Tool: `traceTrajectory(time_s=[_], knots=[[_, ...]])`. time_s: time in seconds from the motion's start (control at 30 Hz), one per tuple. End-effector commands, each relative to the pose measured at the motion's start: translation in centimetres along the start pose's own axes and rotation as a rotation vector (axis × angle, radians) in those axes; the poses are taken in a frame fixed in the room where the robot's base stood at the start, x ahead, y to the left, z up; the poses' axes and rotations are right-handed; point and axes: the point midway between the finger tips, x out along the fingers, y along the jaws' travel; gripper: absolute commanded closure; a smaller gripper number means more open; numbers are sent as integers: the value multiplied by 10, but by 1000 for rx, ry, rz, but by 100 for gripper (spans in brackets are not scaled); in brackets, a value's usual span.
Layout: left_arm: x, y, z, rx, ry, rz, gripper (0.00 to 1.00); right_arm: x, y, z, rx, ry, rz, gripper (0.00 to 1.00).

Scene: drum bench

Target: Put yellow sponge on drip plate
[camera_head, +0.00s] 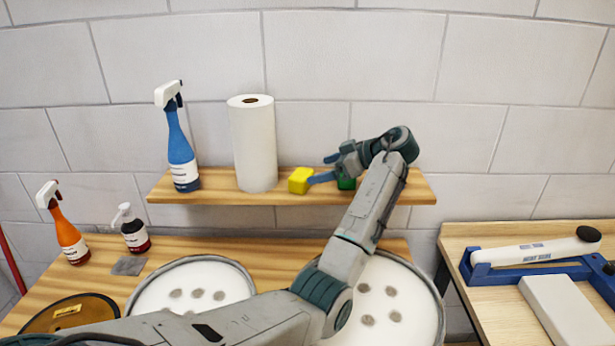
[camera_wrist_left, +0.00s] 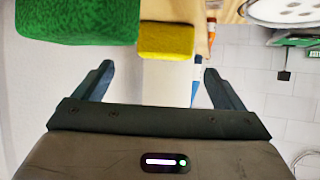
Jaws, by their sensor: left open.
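The yellow sponge (camera_head: 300,180) is a small block on the wooden wall shelf, right of the paper roll. My left gripper (camera_head: 320,169) is open and empty, just right of it and pointing left. In the left wrist view the yellow sponge (camera_wrist_left: 167,42) shows just beyond and between the open fingertips (camera_wrist_left: 158,67); I see no clear contact. A dark-rimmed round plate (camera_head: 95,303) with a tan face and yellow label lies at the lower left on the bench, partly behind my arm; I cannot tell if it is the drip plate. My right gripper is out of view.
The paper roll (camera_head: 253,145) and blue spray bottle (camera_head: 181,155) stand left. Two white drums (camera_head: 215,283) stand below.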

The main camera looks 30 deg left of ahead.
Motion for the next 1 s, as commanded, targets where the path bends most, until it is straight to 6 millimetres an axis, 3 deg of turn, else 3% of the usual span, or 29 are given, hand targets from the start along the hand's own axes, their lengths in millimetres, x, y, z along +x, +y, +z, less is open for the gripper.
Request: traceTrajectory(time_s=[0.1,0.27,0.67,1.0], knots=[[19,0,-5,1,3,-2,9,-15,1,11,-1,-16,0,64],[38,0,-3,0,0,0,9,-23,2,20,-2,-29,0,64],[78,1,-4,2,2,-1,9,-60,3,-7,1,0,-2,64],[91,1,1,0,-1,2,9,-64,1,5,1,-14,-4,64]])
